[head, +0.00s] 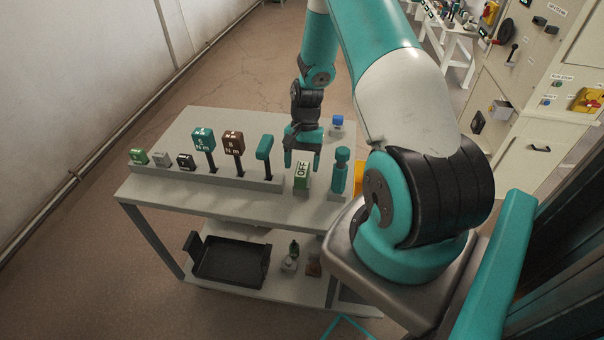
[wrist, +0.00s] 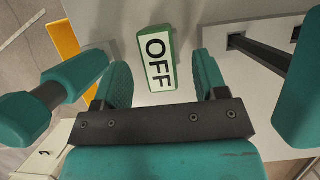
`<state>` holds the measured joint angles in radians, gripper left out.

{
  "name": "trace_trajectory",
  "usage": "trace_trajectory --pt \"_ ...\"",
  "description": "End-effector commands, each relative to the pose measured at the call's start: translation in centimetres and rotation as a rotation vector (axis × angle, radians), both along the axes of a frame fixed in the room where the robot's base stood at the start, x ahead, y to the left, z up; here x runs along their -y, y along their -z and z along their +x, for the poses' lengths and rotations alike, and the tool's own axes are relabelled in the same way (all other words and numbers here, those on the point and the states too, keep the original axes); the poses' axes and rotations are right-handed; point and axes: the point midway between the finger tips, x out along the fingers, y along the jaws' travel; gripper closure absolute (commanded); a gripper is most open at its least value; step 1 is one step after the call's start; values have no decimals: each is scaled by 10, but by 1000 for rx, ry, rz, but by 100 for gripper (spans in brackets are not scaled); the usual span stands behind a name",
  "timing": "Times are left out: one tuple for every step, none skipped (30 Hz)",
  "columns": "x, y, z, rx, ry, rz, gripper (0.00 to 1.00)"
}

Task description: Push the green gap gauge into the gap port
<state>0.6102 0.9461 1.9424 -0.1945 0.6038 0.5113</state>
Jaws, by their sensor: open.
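A small green block (head: 138,156), which may be the green gap gauge, sits at the left end of the grey rack on the table. I cannot identify the gap port in either view. My gripper (head: 302,160) is open, pointing down at the right part of the table, far to the right of that green block.
The grey rack (head: 215,177) also holds grey and black blocks, two N m tools and a teal-handled tool (head: 264,147). A teal tool (head: 340,170) stands right of the OFF block. A black tray (head: 230,262) lies on the lower shelf. Cabinets (head: 530,110) stand at the right.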

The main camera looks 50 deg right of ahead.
Motion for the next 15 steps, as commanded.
trace_trajectory --pt "-3 4 -3 -4 0 3 34" --pt "-4 8 -5 -6 0 4 34" --pt "-6 14 -6 -5 -1 4 34" --pt "-7 19 -7 -5 -1 4 34" --pt "-8 24 -8 -4 -1 3 34" --pt "-10 28 -8 -3 -2 3 34" --pt "-10 31 -9 -3 -2 2 34" --pt "-11 33 -9 -1 -1 1 34" --pt "-11 35 -9 -1 -1 1 34" --pt "-12 36 -9 -1 -1 1 34" --pt "-12 37 -9 0 -1 0 34" --pt "-12 37 -9 0 -1 0 34" --pt "-12 37 -9 0 -1 0 34" --pt "-12 37 -9 0 -1 0 34" --pt "-12 37 -9 0 -1 0 34"
